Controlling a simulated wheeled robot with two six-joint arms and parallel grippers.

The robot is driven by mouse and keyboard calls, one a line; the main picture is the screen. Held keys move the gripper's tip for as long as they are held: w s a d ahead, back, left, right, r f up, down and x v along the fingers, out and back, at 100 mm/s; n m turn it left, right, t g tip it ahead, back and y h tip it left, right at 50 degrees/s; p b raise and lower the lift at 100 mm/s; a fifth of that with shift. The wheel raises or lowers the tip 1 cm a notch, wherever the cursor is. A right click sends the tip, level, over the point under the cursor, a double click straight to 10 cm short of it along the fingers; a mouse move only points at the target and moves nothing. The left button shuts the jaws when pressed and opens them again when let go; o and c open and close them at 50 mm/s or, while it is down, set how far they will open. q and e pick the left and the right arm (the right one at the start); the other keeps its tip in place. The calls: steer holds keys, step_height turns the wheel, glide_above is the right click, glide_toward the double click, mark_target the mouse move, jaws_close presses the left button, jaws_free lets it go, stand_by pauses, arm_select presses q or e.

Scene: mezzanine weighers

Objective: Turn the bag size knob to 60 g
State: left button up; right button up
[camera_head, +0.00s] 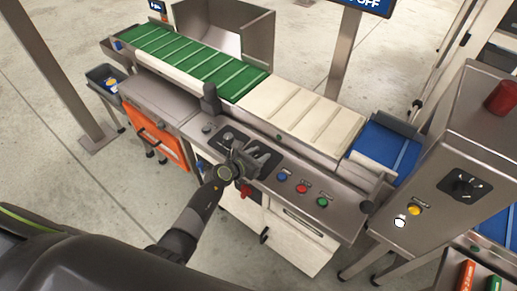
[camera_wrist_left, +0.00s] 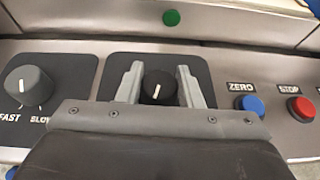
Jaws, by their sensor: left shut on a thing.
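A black round knob (camera_wrist_left: 158,87) with a white pointer line sits on a dark plate in the left wrist view. Its pointer stands almost straight up, with its top leaning slightly right. My left gripper (camera_wrist_left: 160,85) is shut on this knob, one grey finger on each side. The plate's scale and name are hidden behind my gripper, so I cannot read the setting. In the head view my left gripper (camera_head: 257,154) is at the control panel (camera_head: 345,212) and hides the knob.
A grey FAST/SLOW knob (camera_wrist_left: 29,86) is left of the held knob. A blue ZERO button (camera_wrist_left: 251,105) and a red STOP button (camera_wrist_left: 300,108) are to its right. A green button (camera_head: 322,202) is farther right. A cabinet with another black knob (camera_head: 463,186) stands at the right.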

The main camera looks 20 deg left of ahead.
arm_select(q)
steer(key=n+y+p, duration=0.2)
steer(key=p, duration=0.1)
steer(key=n+y+p, duration=0.1)
steer(key=y+p, duration=0.1)
steer(key=shift+d+r+n+t, duration=0.15)
steer(key=shift+r+n+t, duration=0.15)
steer(key=shift+r+t, duration=0.1)
steer(key=shift+f+n+y+p, duration=0.1)
steer(key=shift+n+y+p, duration=0.4)
steer(key=shift+p, duration=0.05)
steer(key=shift+f+n+y, duration=0.15)
steer(key=shift+n+y, duration=0.25)
steer(key=shift+y, duration=0.2)
steer(key=shift+f+n+y, duration=0.1)
steer(key=shift+n+y, duration=0.7)
steer(key=shift+n+g+y+b, duration=0.5)
steer(key=shift+n+y, duration=0.7)
steer(key=shift+y, duration=0.3)
steer(key=o, duration=1)
